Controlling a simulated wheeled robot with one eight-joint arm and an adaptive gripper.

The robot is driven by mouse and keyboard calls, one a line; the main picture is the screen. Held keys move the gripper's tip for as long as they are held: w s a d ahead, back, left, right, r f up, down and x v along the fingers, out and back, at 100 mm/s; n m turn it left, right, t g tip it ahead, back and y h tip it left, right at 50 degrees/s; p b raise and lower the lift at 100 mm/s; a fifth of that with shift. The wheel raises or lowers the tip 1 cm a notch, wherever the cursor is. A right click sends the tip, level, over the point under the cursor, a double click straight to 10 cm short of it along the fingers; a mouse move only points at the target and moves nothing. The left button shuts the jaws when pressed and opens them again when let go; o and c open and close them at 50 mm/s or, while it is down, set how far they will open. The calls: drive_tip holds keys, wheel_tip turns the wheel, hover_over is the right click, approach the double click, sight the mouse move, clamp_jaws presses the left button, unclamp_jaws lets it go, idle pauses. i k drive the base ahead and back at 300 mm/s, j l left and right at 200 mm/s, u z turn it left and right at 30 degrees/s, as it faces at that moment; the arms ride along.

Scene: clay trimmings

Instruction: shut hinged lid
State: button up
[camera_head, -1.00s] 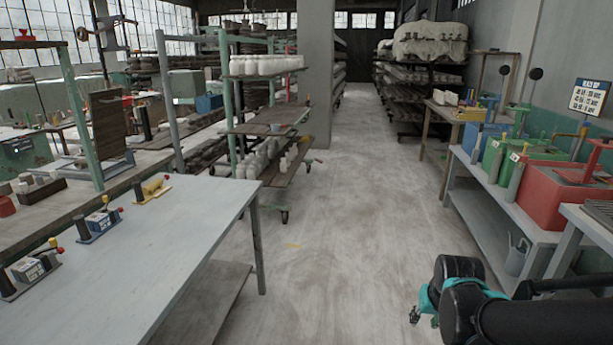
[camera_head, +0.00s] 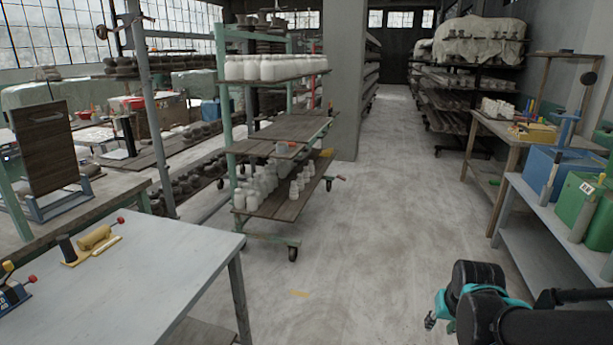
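No clearly open hinged lid can be made out. A blue box (camera_head: 548,172) and a green box (camera_head: 580,200) stand on the right-hand bench; whether they have hinged lids cannot be told. A dark wooden board (camera_head: 45,148) stands upright on a frame at the left; I cannot tell if it is hinged. My gripper (camera_head: 431,321), small at the end of my black and teal arm, is at the lower right, above the floor and apart from these things. Its fingers are too small to read.
A grey table (camera_head: 150,275) with small tools fills the lower left. A green-framed rack (camera_head: 232,150) with white bottles stands beyond it. A pillar (camera_head: 340,75) rises behind the rack. The grey bench (camera_head: 535,210) lines the right. The aisle floor (camera_head: 390,190) between is clear.

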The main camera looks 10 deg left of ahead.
sight(43, 132)
drive_tip(key=i+u, duration=0.5)
drive_tip(key=i+l+u, duration=0.25)
drive_tip(key=u, duration=0.2)
drive_tip(key=i+l+u, duration=0.35)
drive_tip(key=u, duration=0.15)
drive_tip(key=i+l+u, duration=0.2)
drive_tip(key=u, duration=0.3)
drive_tip(key=i+l+u, duration=0.25)
drive_tip(key=u, duration=0.2)
drive_tip(key=i+l+u, duration=0.15)
drive_tip(key=l+u, duration=0.35)
drive_tip(key=j, duration=0.1)
